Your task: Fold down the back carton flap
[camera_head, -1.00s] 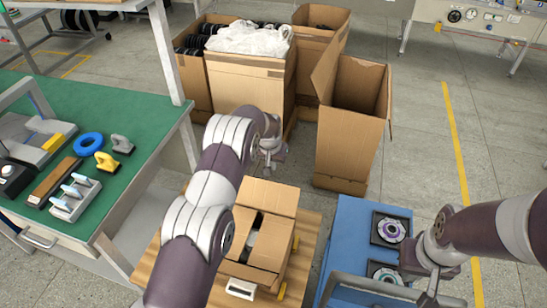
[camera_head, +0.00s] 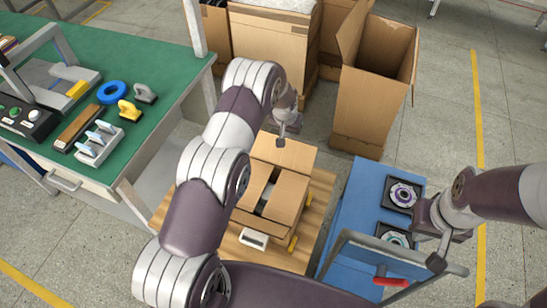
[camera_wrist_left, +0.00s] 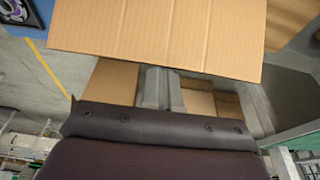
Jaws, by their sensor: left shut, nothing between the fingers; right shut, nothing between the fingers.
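The open cardboard carton (camera_head: 268,218) stands on a wooden-topped table. Its back flap (camera_head: 290,153) sticks out at the far side and is not over the opening. The right side flap (camera_head: 288,196) lies partly over the opening, with something dark and white showing inside. My left gripper (camera_head: 282,140) is shut and empty at the far edge of the back flap; I cannot tell whether they touch. In the left wrist view the fingers (camera_wrist_left: 160,84) end at a broad cardboard panel (camera_wrist_left: 165,35), which hides their tips. My right gripper (camera_head: 436,262) is shut and empty over the blue cart.
The blue cart (camera_head: 352,205) to the right carries two dark trays with round parts (camera_head: 403,194) and has a grey handle rail. Tall cartons (camera_head: 365,110) stand behind. A green bench (camera_head: 165,115) with tools is on the left. Floor at right is clear.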

